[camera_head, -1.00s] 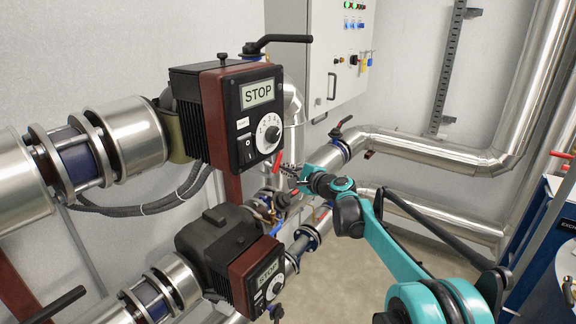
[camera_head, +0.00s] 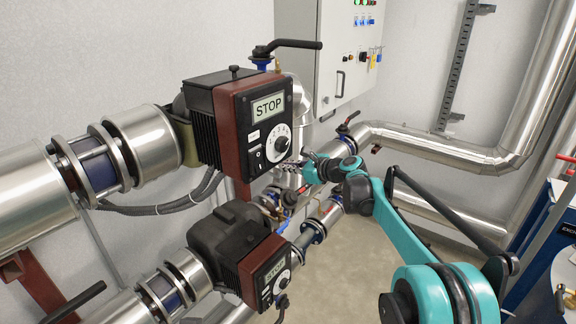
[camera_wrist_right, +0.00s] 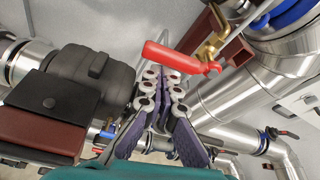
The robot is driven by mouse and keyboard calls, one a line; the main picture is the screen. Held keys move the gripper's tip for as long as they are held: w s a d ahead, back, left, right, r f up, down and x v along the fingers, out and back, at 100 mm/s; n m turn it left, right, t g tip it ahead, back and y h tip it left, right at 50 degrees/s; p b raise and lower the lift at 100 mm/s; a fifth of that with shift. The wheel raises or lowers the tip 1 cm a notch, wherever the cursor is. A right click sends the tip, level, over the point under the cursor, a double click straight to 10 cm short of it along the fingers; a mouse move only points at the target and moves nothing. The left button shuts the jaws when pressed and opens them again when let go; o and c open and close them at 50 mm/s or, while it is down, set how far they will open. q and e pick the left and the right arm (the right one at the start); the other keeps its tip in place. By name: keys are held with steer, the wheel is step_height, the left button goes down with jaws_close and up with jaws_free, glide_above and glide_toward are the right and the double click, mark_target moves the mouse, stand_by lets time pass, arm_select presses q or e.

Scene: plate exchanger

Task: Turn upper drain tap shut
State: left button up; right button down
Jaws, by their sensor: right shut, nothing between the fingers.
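The drain tap shows in the right wrist view as a red lever (camera_wrist_right: 180,57) on a brass body (camera_wrist_right: 210,42), below a steel pipe. My right gripper (camera_wrist_right: 163,80) is shut and empty, its fingertips just under the red lever in that picture. I cannot tell whether they touch it. In the head view my right gripper (camera_head: 285,167) is beside the lower right edge of the upper pump's control box (camera_head: 262,130); the tap is not clearly visible there. My left gripper is not in view.
The lower pump (camera_head: 232,240) sits below the upper one, and also shows in the wrist view (camera_wrist_right: 95,75). A black lever (camera_head: 288,45) tops the upper pipe. A grey cabinet (camera_head: 345,50) hangs behind. Steel pipes (camera_head: 430,145) run right; the floor (camera_head: 350,260) is clear.

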steer(key=shift+s+a+r, duration=0.1)
steer(key=shift+r, duration=0.25)
stand_by(0.4)
steer(key=v, duration=1.2)
steer(key=s+d+f+n+h+b, duration=0.3)
steer(key=s+f+n, duration=0.4)
steer(key=s+f, duration=0.4)
steer(key=s+d+f+n+g+h+b, duration=0.1)
steer(key=s+d+f+n+h+b, duration=0.3)
steer(key=s+f, duration=0.7)
steer(key=s+d+f+n+g+h+b, duration=0.1)
steer(key=s+d+f+n+h+b, duration=0.2)
steer(key=s+f+n+b, duration=0.3)
steer(key=s+d+f+n, duration=0.1)
steer(key=s+f+n, duration=0.4)
steer(key=s, duration=0.4)
steer(key=shift+f+n+h+b, duration=0.3)
steer(key=shift+f+n+b, duration=0.1)
steer(key=shift+s+a, duration=0.1)
steer(key=shift+s, duration=0.05)
